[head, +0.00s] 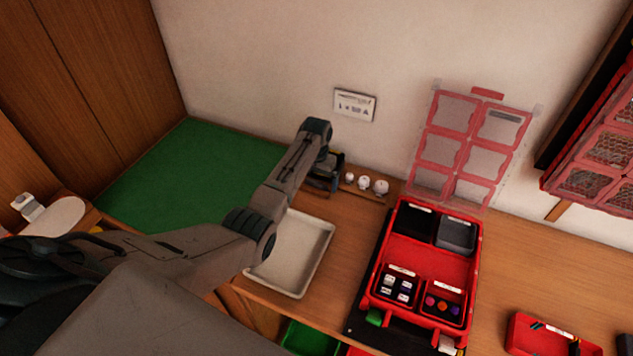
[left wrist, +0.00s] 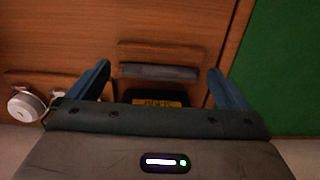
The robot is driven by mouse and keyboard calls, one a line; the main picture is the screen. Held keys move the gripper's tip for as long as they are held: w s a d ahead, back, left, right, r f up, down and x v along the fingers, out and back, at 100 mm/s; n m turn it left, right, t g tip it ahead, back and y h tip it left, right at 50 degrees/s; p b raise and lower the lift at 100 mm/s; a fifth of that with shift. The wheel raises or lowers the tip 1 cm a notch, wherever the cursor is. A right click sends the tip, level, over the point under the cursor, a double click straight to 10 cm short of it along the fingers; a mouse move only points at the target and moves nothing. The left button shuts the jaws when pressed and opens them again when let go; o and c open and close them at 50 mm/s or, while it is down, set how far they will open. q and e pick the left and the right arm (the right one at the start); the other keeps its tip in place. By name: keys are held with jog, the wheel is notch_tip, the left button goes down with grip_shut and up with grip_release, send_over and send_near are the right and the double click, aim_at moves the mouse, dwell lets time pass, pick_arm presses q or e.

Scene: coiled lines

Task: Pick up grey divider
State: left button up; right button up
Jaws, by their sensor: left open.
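A grey bar that looks like the grey divider (left wrist: 158,71) lies across a wooden holder in the left wrist view. My left gripper (left wrist: 159,78) is open, with one blue finger on each side of the divider. The fingers look apart from it. In the head view my left gripper (head: 326,178) is at the back of the table by the wall, and my own arm hides the divider there. My right gripper is not in view.
A black piece with a yellow label (left wrist: 160,103) sits by the divider. White round pieces (head: 365,184) stand beside my left gripper. A white tray (head: 322,256) lies in front.

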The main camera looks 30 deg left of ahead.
pick_arm(q)
jog(key=shift+f, duration=0.1)
jog(key=c, duration=1.1)
jog(key=shift+o, duration=0.2)
